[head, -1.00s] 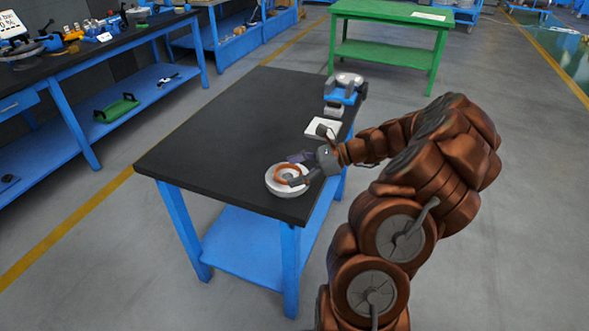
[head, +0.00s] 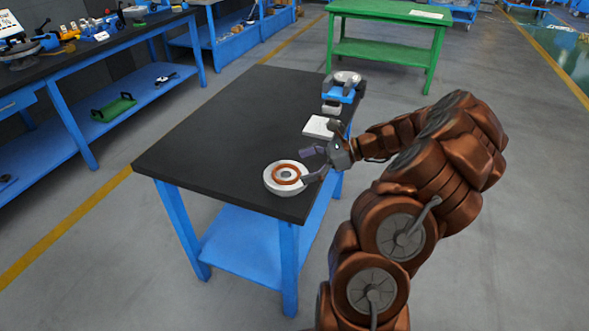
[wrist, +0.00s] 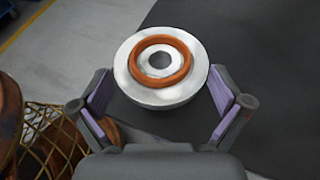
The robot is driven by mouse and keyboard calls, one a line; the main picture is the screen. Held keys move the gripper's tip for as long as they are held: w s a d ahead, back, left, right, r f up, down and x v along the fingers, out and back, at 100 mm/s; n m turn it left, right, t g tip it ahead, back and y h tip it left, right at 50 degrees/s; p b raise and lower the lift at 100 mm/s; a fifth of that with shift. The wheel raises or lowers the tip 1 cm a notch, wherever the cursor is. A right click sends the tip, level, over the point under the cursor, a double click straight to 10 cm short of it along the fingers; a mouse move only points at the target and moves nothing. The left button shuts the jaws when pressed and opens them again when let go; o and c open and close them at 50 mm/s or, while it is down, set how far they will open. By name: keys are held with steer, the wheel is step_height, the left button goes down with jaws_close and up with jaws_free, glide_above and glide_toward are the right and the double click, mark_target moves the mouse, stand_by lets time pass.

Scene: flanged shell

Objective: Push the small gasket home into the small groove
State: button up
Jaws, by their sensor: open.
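The white flanged shell (head: 285,189) sits on the near right corner of the black-topped table. The small orange-brown gasket (head: 277,178) lies on its top, around the centre hole. In the wrist view the gasket (wrist: 134,68) looks roughly centred on the shell (wrist: 125,85). I cannot tell whether it sits down in the groove or rests on top of it. My gripper (head: 309,166) is open and empty, beside the shell on its right in the head view. In the wrist view my gripper (wrist: 160,101) has its fingers wide apart, one each side of the shell's near part.
A white block or plate (head: 319,127) and a blue fixture (head: 341,93) with a round metal top stand along the table's right edge. The left and middle of the black table (head: 215,140) are clear. A green table (head: 390,12) stands behind.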

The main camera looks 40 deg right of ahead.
steer(key=v, duration=0.8)
steer(key=shift+s+d+r, duration=0.15)
steer(key=shift+d, duration=0.1)
steer(key=s+a+r+n+g+h+p, duration=0.1)
steer(key=a+r+n+g, duration=0.25)
steer(key=a, duration=0.55)
steer(key=s+a+r+n+g+p, duration=0.1)
steer(key=a+r+n+g+p, duration=0.15)
steer(key=a+n, duration=0.45)
steer(key=a+r+n+g+h+p, duration=0.1)
steer(key=a+r+n+g, duration=0.15)
steer(key=a, duration=0.75)
steer(key=s+a+r+n+g+h+p, duration=0.2)
steer(key=s+a+n+h, duration=0.2)
steer(key=s+a+n, duration=0.45)
steer(key=s+d+n+h+p, duration=0.3)
steer(key=s+n+h, duration=0.1)
steer(key=s, duration=0.8)
steer(key=shift+s+f+t+h, duration=0.2)
steer(key=shift+t+h, duration=0.15)
steer(key=shift+h, duration=0.15)
